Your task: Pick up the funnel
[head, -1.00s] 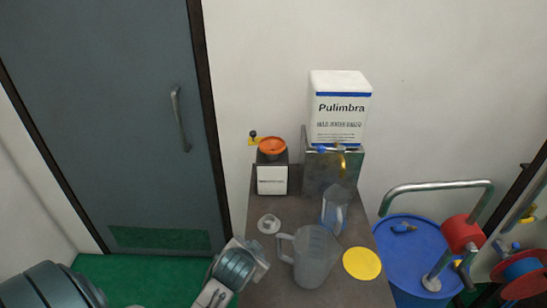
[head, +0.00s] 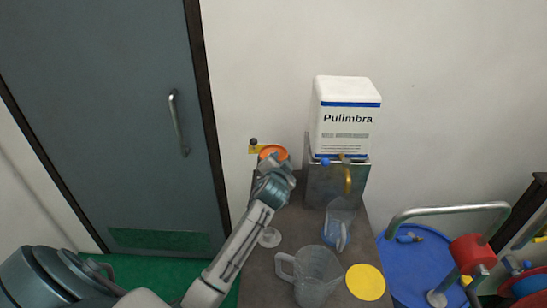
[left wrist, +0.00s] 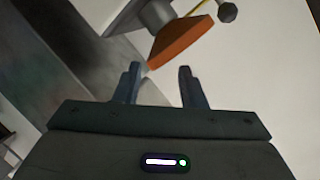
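The orange funnel (head: 272,151) is at the back left of the narrow counter (head: 262,280), by the wall. In the head view my left gripper (head: 274,166) is just in front of it and hides the box below it. In the left wrist view the funnel (left wrist: 180,42) shows tilted, just beyond the fingertips. The two fingers of my left gripper (left wrist: 160,78) are apart with nothing held between them. Whether a finger touches the funnel I cannot tell. My right gripper is not in view.
A white Pulimbra container (head: 346,118) stands on a metal stand with a brass tap (head: 348,180). A blue drum (head: 415,262) stands right.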

